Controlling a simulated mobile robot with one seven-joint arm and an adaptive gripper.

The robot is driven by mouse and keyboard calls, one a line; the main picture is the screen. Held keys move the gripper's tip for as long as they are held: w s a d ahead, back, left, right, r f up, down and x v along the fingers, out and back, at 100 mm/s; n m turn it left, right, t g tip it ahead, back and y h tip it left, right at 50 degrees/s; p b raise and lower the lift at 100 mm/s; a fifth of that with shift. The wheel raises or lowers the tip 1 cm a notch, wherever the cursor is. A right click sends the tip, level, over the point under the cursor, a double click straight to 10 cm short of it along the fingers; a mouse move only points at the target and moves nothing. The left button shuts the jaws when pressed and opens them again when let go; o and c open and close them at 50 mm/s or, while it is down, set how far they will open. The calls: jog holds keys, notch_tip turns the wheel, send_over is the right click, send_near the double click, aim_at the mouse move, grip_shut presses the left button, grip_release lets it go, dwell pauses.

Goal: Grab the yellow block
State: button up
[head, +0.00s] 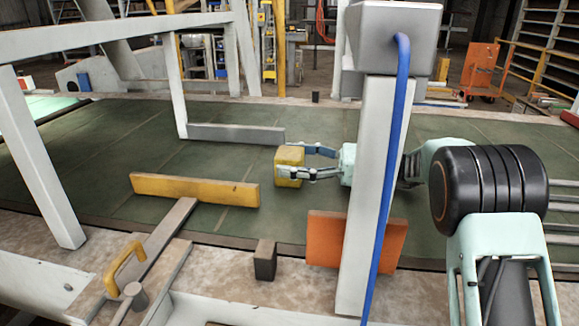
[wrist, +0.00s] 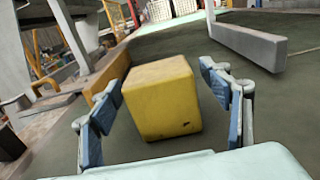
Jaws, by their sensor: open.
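The yellow block (head: 289,167) is a worn cube on the green surface, near the middle of the head view. In the wrist view the yellow block (wrist: 161,97) lies straight ahead, between my two fingers. My gripper (head: 300,163) reaches in from the right, and its fingertips are at the block's near sides. In the wrist view my gripper (wrist: 163,95) is open, with one blue-padded finger on each side and a visible gap to the block on both sides. The block's underside is hidden.
A long yellow bar (head: 194,190) lies left of the block. A grey bar (head: 236,134) lies behind it. A white post (head: 368,190) with a blue hose stands in front of my arm. An orange panel (head: 325,240) and a small dark block (head: 265,260) are nearer.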

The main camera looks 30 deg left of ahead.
jog(key=shift+a, duration=0.25)
jog(key=c, duration=1.5)
jog(key=shift+r, duration=0.1)
